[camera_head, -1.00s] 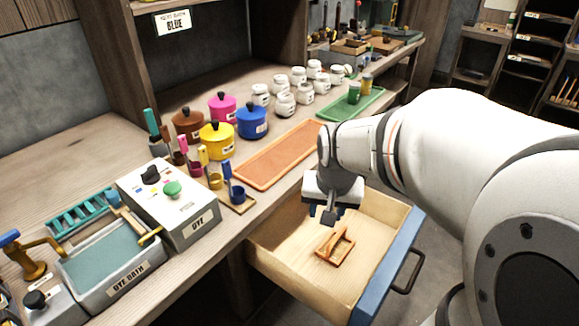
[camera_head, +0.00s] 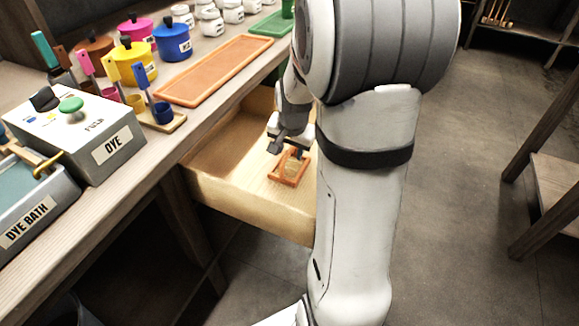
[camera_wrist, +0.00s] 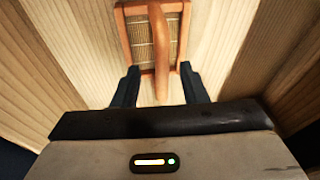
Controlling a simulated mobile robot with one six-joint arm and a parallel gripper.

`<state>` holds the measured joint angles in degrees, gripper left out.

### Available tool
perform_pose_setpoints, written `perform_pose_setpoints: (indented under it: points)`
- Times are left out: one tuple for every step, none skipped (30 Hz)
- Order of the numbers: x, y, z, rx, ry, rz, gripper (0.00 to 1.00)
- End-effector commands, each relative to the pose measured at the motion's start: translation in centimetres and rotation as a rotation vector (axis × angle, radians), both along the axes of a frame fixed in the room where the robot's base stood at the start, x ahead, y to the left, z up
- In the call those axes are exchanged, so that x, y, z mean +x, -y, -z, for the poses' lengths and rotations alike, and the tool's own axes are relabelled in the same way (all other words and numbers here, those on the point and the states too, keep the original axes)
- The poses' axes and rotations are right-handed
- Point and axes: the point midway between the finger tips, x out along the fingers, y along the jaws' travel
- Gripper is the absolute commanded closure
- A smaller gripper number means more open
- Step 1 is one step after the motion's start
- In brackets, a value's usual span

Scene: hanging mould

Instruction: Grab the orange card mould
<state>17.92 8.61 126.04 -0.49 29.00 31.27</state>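The orange card mould (camera_head: 289,168) lies in the open wooden drawer (camera_head: 240,203). It is a small rectangular frame with a mesh and a raised handle. In the wrist view the mould (camera_wrist: 128,30) is ahead of the fingers, with its handle running down the middle. My gripper (camera_wrist: 157,80) is open, its two dark fingers apart on either side of the handle's near end. No contact shows. In the head view my gripper (camera_head: 290,140) is close above the mould and hides part of it.
The drawer walls stand around the mould. The workbench (camera_head: 160,150) above holds an orange tray (camera_head: 215,68), coloured pots, white jars, a dye box (camera_head: 75,128) and a dye bath (camera_head: 35,205). A wooden stand (camera_head: 550,180) is at right. Floor between is clear.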

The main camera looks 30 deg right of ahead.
Motion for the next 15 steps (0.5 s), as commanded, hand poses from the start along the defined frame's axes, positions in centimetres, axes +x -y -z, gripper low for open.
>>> perform_pose_setpoints:
  points:
    - [0.2, 0.1, 1.2, 0.001, -0.002, 0.0, 0.61]
    - [0.4, 0.1, 1.7, 0.001, -0.002, 0.0, 0.61]
    - [0.6, 0.2, 2.3, 0.001, -0.002, 0.0, 0.61]
    - [0.8, 0.3, 2.8, 0.001, -0.003, 0.0, 0.61]
    - [0.9, 0.3, 3.2, 0.002, -0.004, 0.0, 0.61]
    - [1.0, 0.4, 3.6, 0.001, -0.003, 0.0, 0.61]
    - [1.1, 0.4, 3.8, 0.001, -0.002, 0.0, 0.61]
    - [1.2, 0.4, 4.0, 0.0, -0.001, 0.0, 0.61]
    - [1.3, 0.4, 4.0, 0.0, -0.001, 0.0, 0.61]
    - [1.3, 0.5, 4.0, -0.001, -0.001, 0.0, 0.61]
    - [1.3, 0.5, 4.0, 0.0, 0.0, 0.0, 0.61]
    - [1.3, 0.5, 3.9, 0.0, 0.0, 0.0, 0.61]
    - [1.3, 0.5, 3.9, 0.0, 0.0, 0.0, 0.61]
    - [1.3, 0.5, 3.9, 0.0, 0.0, 0.0, 0.61]
    - [1.3, 0.5, 3.9, -0.001, -0.001, 0.0, 0.62]
